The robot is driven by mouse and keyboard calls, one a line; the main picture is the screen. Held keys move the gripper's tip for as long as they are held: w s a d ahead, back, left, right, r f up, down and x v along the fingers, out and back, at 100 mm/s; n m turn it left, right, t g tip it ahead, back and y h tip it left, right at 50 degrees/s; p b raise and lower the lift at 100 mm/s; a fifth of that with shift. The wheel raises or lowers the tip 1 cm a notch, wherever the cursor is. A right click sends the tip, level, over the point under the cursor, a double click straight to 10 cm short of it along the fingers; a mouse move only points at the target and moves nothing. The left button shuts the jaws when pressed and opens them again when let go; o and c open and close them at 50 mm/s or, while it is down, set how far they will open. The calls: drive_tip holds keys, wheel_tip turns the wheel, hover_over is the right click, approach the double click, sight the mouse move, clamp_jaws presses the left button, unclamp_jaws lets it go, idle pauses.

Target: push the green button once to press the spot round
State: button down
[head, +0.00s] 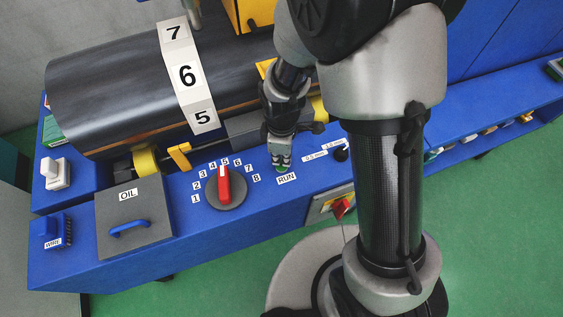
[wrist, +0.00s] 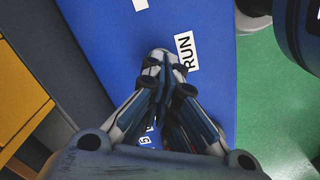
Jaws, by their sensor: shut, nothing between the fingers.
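The green button (head: 284,169) shows only as a small green edge beside the RUN label (head: 286,179) on the blue machine's front ledge. My gripper (head: 280,160) is shut and empty, pointing down right over the button and covering most of it. I cannot tell whether the fingertips touch it or whether it is pressed in. The spot round is not something I can make out.
A dial with a red pointer (head: 224,184) stands left of the button, its pointer up towards 5. Behind is a dark roller (head: 110,90) with a numbered strip (head: 187,75). A grey OIL lid (head: 130,215) and a black knob (head: 341,155) flank the ledge.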

drive_tip(key=shift+f+b, duration=0.65)
drive_tip(key=shift+f, duration=0.25)
idle(0.6)
drive_tip(key=shift+r+p, duration=2.3)
drive_tip(key=shift+r, duration=0.55)
